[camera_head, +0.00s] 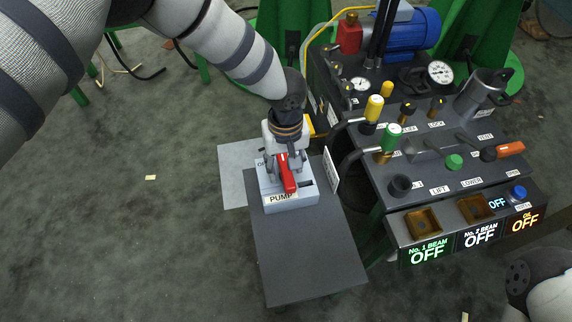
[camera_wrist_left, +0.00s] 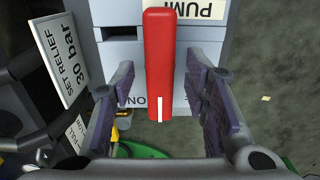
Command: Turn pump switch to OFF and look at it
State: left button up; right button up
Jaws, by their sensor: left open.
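The pump switch box (camera_head: 291,201) is light grey with a PUMP label and stands on a dark board. Its red handle (camera_head: 288,178) also shows in the left wrist view (camera_wrist_left: 159,60), with a white line at its lower end. Upside-down ON lettering (camera_wrist_left: 136,101) shows just left of that end. My left gripper (camera_head: 281,165) is over the box. In the left wrist view its fingers (camera_wrist_left: 160,100) are open on either side of the handle, with gaps on both sides. In the head view the gripper partly hides the box top. My right gripper is out of view.
The dark board (camera_head: 305,257) has free room in front of the box. A control panel (camera_head: 440,178) with levers, knobs and gauges stands at the right. Its lit signs (camera_head: 427,251) read OFF. A "SET RELIEF 30 bar" plate (camera_wrist_left: 60,55) is beside the box.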

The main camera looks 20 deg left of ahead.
pick_arm(q)
grip_shut()
jog(key=n+p, duration=0.1)
jog(key=n, duration=0.3)
jog(key=shift+r+n, duration=0.1)
jog(key=shift+n, duration=0.2)
jog(key=n+p, duration=0.1)
jog(key=n, duration=0.3)
jog(key=shift+n, duration=0.3)
jog(key=n+p, duration=0.1)
jog(key=n, duration=0.3)
jog(key=shift+n+p, duration=0.65)
jog(key=shift+n, duration=1.65)
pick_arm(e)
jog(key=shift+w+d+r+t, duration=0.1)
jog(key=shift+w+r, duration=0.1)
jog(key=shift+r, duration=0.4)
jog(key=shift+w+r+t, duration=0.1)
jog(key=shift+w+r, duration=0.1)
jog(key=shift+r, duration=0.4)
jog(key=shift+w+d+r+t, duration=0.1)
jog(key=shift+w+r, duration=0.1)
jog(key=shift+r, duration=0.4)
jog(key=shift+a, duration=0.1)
